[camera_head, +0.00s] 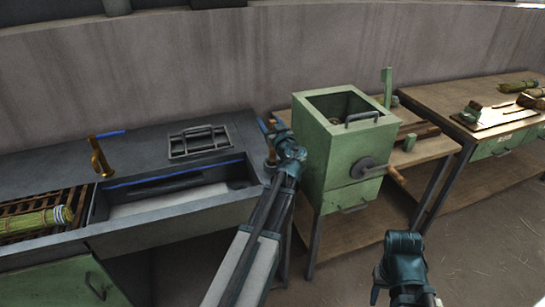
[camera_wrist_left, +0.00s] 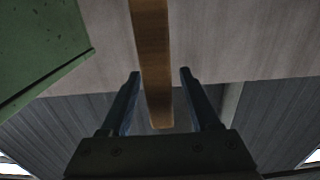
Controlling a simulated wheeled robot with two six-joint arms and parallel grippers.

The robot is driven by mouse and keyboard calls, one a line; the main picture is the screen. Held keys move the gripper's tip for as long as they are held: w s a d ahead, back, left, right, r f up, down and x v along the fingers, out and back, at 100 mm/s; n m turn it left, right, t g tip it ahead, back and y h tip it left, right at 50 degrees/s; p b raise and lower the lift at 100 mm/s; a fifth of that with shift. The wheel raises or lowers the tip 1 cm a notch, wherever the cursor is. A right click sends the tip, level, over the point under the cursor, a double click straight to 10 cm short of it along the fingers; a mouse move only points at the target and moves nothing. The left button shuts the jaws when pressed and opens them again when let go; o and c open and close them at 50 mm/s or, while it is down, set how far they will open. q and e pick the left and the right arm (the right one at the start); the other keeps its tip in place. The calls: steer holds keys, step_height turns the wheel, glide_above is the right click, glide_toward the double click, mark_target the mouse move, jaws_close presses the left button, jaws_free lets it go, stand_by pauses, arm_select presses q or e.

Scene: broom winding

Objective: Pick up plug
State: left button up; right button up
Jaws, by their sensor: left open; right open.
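A brown wooden piece, seemingly the plug (camera_head: 271,157), stands upright at the right end of the sink counter. My left gripper (camera_head: 268,126) is at it, and the arm partly hides it. In the left wrist view a long wooden bar (camera_wrist_left: 153,60) lies between the two open fingers, with a gap on each side; its lower end shows just above the gripper's palm. My right gripper (camera_head: 400,275) is at the bottom right, open, away from the counter; its fingertips are hard to make out.
The green box machine (camera_head: 340,160) with a crank stands close right of my left arm. The sink basin (camera_head: 170,200), a brass tap (camera_head: 100,157) and a grey rack (camera_head: 200,141) are to the left. A wooden table (camera_head: 470,100) is at the far right.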

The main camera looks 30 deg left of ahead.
arm_select(q)
jaws_close()
stand_by(1.3)
